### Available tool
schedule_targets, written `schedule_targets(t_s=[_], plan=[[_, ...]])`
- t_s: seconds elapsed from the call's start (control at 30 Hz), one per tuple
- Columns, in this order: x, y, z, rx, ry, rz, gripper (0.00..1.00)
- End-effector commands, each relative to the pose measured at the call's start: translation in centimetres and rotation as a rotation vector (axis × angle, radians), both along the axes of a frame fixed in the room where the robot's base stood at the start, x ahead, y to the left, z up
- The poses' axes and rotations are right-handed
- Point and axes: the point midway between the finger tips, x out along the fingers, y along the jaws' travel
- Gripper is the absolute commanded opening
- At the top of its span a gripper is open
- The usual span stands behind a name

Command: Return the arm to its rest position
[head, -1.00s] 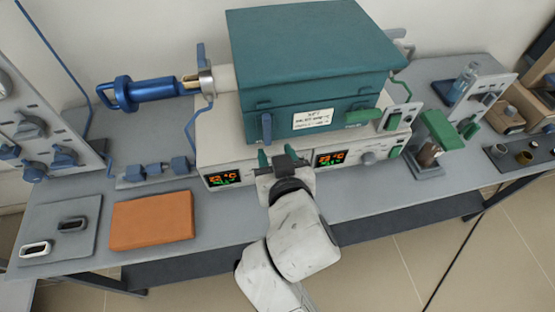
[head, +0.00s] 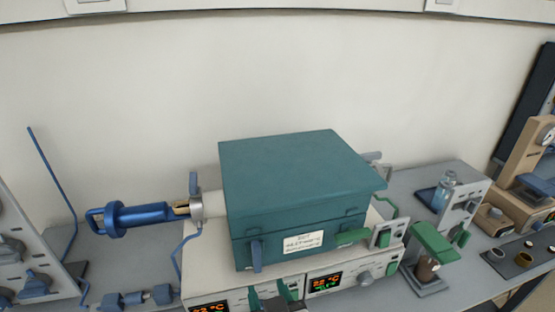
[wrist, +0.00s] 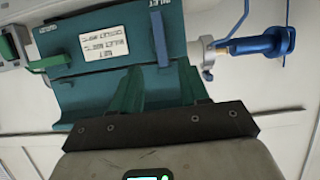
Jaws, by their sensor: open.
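My gripper (head: 270,291) is at the bottom edge of the head view, in front of the teal tube furnace (head: 290,165). Its two green fingers stand apart with nothing between them. In the wrist view my gripper (wrist: 158,75) points at the furnace front (wrist: 120,20), which appears upside down with its white label. The rest of my arm is below the head view and hidden.
The furnace sits on a white control base (head: 345,262) with lit displays. A blue tube fitting (head: 145,215) sticks out at its left. A green-topped device (head: 432,243) and a bottle (head: 446,183) stand to the right. The wall above is clear.

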Motion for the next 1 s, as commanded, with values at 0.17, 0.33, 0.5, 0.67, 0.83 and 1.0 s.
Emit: schedule_targets(t_s=[0.17, 0.33, 0.5, 0.67, 0.83, 1.0], plan=[[-0.4, -4.8, -3.3, -0.043, 0.112, -0.074, 0.45], [-3.5, -13.8, -9.5, -0.114, 0.358, -0.195, 0.45], [-10.1, -22.0, -15.0, -0.155, 0.642, -0.282, 0.45], [-17.5, -27.0, -18.1, -0.154, 0.885, -0.316, 0.45], [-22.9, -29.3, -19.4, -0.134, 1.042, -0.314, 0.45], [-24.5, -29.7, -19.6, -0.126, 1.087, -0.308, 0.45]])
